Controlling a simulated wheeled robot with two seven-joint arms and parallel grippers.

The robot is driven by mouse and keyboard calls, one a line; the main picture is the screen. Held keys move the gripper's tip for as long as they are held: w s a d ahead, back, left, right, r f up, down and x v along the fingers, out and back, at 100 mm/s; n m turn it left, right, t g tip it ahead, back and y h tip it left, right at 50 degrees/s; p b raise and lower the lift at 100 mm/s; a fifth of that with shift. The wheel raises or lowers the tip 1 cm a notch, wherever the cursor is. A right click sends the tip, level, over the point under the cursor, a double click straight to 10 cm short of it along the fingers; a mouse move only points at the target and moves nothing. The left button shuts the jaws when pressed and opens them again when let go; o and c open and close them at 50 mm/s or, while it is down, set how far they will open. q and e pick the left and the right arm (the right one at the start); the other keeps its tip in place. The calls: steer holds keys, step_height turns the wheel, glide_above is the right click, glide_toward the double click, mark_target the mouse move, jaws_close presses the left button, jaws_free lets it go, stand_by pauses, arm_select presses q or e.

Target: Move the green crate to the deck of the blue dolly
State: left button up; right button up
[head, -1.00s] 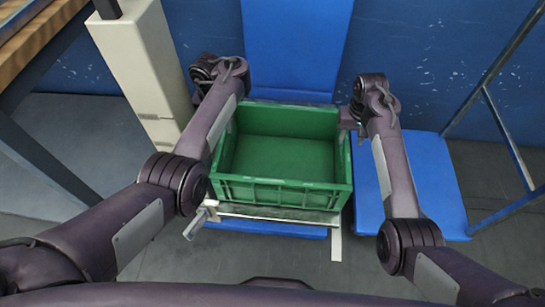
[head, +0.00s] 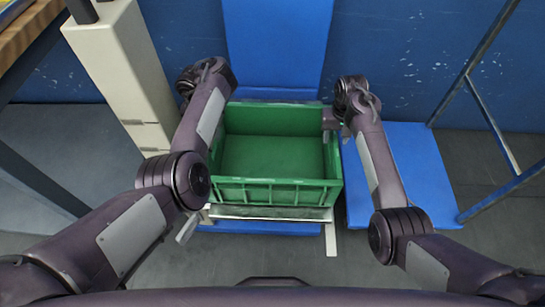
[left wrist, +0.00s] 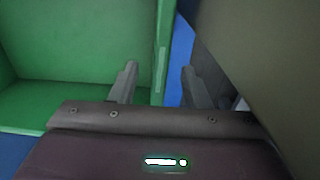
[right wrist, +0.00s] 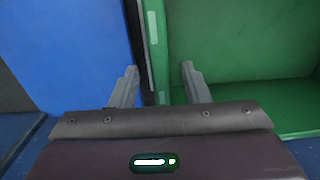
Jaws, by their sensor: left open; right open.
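The green crate (head: 275,192) is open-topped and looks empty. It rests on a light metal support (head: 270,213) in the middle of the head view. The blue dolly's deck (head: 405,165) is a bare flat plate to the right of the crate. My right gripper (head: 331,121) is open at the crate's right wall; in the right wrist view that wall (right wrist: 156,45) runs between its fingers (right wrist: 160,85). My left gripper is mostly hidden by its arm in the head view. In the left wrist view its open fingers (left wrist: 157,84) straddle the crate's left wall (left wrist: 163,50).
A beige column (head: 120,65) stands close to my left arm. A tall blue panel (head: 278,45) rises behind the crate. A grey tube frame (head: 490,110) stands at the dolly's right. A wooden-topped table (head: 25,30) is at the far left.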

arm_select(q)
steer(key=shift+f, duration=2.55)
arm_select(e)
steer(key=shift+f, duration=2.55)
arm_select(q)
steer(key=shift+c, duration=0.3)
arm_select(e)
steer(key=shift+c, duration=0.3)
arm_select(q)
jaws_close()
arm_select(e)
jaws_close()
